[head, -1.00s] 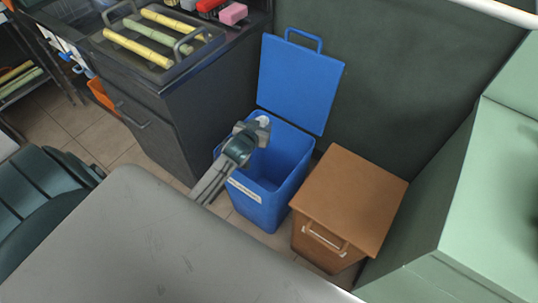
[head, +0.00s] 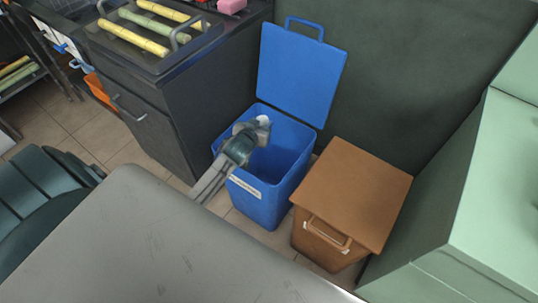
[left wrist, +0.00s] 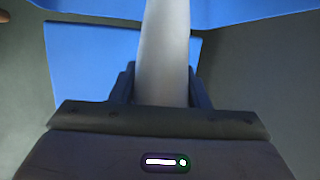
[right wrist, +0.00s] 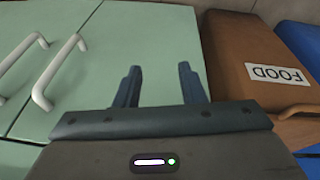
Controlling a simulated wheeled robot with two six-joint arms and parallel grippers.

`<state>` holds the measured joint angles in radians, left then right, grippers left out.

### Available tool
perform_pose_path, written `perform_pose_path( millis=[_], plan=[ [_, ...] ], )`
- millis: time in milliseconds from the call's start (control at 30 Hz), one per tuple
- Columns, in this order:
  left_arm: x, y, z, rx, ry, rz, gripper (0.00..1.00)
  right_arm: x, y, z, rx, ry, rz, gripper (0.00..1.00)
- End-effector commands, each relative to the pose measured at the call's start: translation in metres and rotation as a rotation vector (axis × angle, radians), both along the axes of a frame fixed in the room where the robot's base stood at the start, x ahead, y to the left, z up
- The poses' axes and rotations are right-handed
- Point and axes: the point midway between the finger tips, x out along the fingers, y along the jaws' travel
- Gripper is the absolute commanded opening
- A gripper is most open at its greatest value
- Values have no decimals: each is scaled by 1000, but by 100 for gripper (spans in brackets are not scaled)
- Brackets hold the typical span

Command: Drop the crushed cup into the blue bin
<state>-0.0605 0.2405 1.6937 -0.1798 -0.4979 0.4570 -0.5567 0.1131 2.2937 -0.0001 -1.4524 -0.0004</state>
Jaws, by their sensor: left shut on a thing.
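The blue bin (head: 262,203) stands on the floor with its lid (head: 298,75) raised against the wall behind. My left gripper (head: 254,128) is over the bin's opening, toward its left side. It is shut on the crushed cup, whose white end (head: 263,121) shows past the fingers. In the left wrist view the cup (left wrist: 163,50) is a pale, smooth shape between the dark fingers, with blue behind it. My right gripper (right wrist: 158,87) is open and empty, seen only in its own wrist view. The blue bin's edge shows there at the far right (right wrist: 304,45).
A brown bin (head: 355,195) with a closed lid and a FOOD label (right wrist: 274,73) stands right of the blue bin. A dark cabinet (head: 215,100) with cane on top is at left. Green cabinets (head: 490,215) are at right, a grey surface (head: 150,250) in front.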

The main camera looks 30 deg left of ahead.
Motion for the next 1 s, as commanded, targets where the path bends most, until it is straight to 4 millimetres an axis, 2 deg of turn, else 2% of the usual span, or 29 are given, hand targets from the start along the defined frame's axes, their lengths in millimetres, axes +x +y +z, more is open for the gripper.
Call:
perform_pose_path(
  millis=[333,367,467,767,867,1000],
  plan=[
    [0,0,0,0,0,0,14,0,0,3,0,-2,0,36],
    [0,0,0,0,0,0,48,0,0,3,0,-2,0,36],
    [0,0,0,0,0,0,67,0,0,3,0,-2,0,36],
    [-1,0,0,0,0,0,67,0,0,3,0,-2,0,36],
    [-8,-1,2,2,1,-1,67,0,0,3,0,-3,0,36],
    [-29,-5,12,1,0,-1,67,0,0,0,0,1,0,36]
  ],
)
